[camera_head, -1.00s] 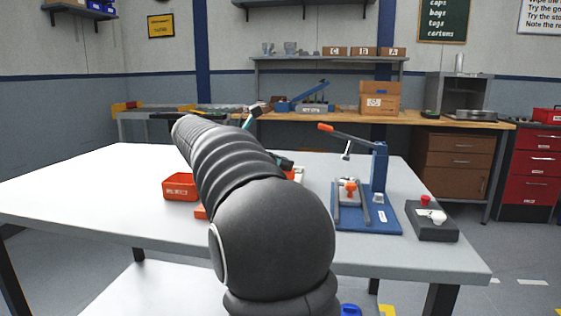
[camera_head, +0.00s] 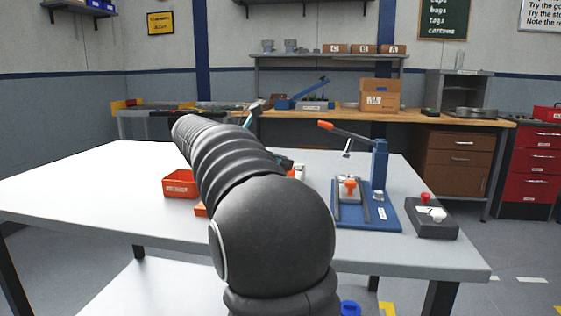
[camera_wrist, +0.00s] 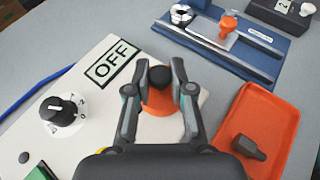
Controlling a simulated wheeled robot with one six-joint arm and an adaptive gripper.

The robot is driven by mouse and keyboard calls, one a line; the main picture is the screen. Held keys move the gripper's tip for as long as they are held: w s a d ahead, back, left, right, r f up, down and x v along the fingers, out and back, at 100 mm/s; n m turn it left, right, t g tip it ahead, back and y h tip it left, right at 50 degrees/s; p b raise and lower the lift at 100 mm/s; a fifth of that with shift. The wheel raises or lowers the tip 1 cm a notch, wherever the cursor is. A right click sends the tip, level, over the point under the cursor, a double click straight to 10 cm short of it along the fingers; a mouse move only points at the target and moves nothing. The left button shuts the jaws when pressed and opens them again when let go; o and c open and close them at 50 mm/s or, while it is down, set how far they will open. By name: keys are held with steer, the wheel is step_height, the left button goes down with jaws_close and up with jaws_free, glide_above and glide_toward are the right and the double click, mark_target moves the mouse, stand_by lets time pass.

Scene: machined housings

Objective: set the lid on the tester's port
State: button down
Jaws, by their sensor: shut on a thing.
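The tester is a pale box (camera_wrist: 100,115) with an OFF display, a black dial and a green button, in the wrist view. An orange round lid (camera_wrist: 157,107) with a black knob (camera_wrist: 160,76) is over the tester's right part, beside the OFF display. My gripper (camera_wrist: 159,70) is shut on the lid's black knob, one finger on each side. The fingers and gripper body hide part of the lid. The port is not visible, and I cannot tell whether the lid touches the tester. In the head view my arm hides most of the tester.
An orange tray (camera_wrist: 286,103) with a dark hex-headed part (camera_wrist: 248,148) lies right of the tester. A blue lever press (camera_head: 380,215) and a dark box with a red button (camera_head: 432,230) stand to the right. An orange bin (camera_head: 180,186) stands left. The table's left side is clear.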

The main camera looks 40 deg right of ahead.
steer(key=shift+f, duration=0.2)
stand_by(0.3)
steer(key=shift+c, duration=2.3)
jaws_free()
steer(key=shift+r, duration=4)
